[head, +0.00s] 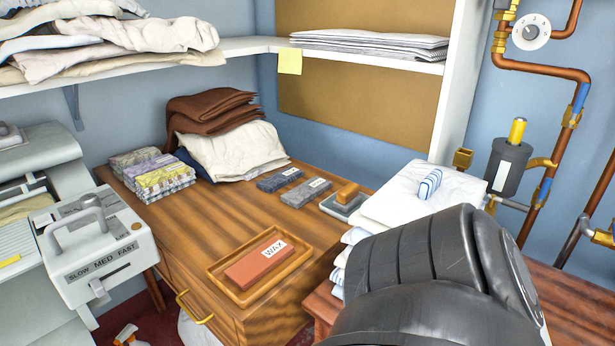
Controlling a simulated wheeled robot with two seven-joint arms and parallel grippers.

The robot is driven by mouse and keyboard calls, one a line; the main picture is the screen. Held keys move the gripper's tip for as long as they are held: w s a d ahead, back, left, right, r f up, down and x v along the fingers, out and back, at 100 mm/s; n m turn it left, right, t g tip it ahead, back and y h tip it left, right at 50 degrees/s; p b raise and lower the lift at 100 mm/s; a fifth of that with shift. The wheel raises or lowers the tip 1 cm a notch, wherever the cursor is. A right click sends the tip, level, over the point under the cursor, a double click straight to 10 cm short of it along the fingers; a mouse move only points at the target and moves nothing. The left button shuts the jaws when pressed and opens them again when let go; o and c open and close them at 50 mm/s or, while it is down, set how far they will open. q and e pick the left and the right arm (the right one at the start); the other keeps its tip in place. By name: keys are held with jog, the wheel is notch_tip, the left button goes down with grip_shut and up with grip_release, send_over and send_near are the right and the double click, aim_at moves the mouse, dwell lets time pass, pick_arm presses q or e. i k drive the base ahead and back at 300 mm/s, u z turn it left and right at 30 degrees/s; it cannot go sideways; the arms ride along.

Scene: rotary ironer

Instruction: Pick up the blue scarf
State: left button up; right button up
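No item is plainly a blue scarf. A strip of dark blue cloth (192,161) shows at the back left of the wooden cabinet top. It is mostly hidden by a cream cloth (235,152) and lies below folded brown cloths (208,106). I cannot tell whether it is a scarf. A small blue-and-white striped bundle (429,184) sits on the white folded linen (400,205) at the right. A dark, ridged part of my own arm fills the lower right and hides part of the linen stack. Neither gripper's fingers are in view.
The wooden cabinet (190,235) holds patterned folded cloths (152,175), grey-blue blocks (305,192) and a tray (216,267) with a wax block (260,262). The ironer's control box (100,250) stands at left. Shelves with linens (370,42) run above; copper pipes (545,72) line the right wall.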

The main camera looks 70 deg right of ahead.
aim_at(275, 182)
jog(key=z, duration=0.1)
jog(key=k, duration=0.45)
jog(key=u, duration=1.1)
jog(key=i, duration=0.85)
jog(key=z, duration=3.2)
jog(key=i, duration=0.5)
jog(key=u, duration=0.85)
jog(key=k, duration=0.6)
jog(key=u, duration=0.2)
